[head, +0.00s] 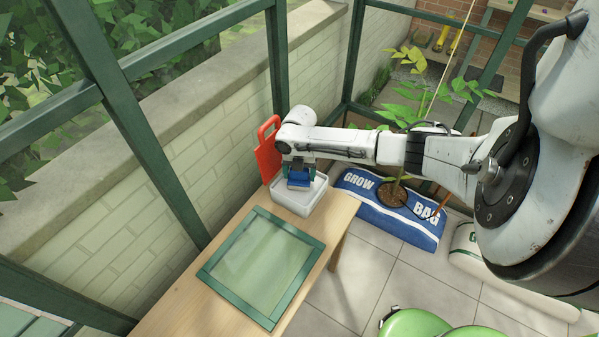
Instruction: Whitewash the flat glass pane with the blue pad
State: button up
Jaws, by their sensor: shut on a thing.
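The flat glass pane (258,262) lies in a green frame on the wooden bench. Its surface looks pale green and see-through, with faint lighter areas; I cannot tell whether these are wash or reflections. My gripper (298,178) is shut on the blue pad (298,184) and points down over a white tub (308,200) beyond the pane's far edge. The pad is at the tub's opening. I cannot tell whether it touches what is inside, as the gripper and pad hide part of the tub's interior.
A red board with a handle hole (268,147) stands upright behind the tub, by the wall. A blue grow bag (365,205) with a plant lies on the floor right of the bench (181,308). Green rounded objects (415,323) are at the bottom right. The bench's near end is clear.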

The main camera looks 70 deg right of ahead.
jog(key=shift+f+b, duration=0.35)
jog(key=shift+f, duration=0.05)
dwell(1.2)
jog(key=shift+r+p, duration=3)
jog(key=shift+r, duration=0.6)
jog(key=w+a+m, duration=0.5)
jog(key=a, duration=0.6)
jog(key=w+a+m, duration=0.4)
jog(key=a, duration=0.6)
jog(key=a+r+m, duration=0.3)
jog(key=a+m, duration=0.8)
jog(key=a, duration=0.8)
jog(key=shift+w+r, duration=0.2)
jog(key=shift+w, duration=0.15)
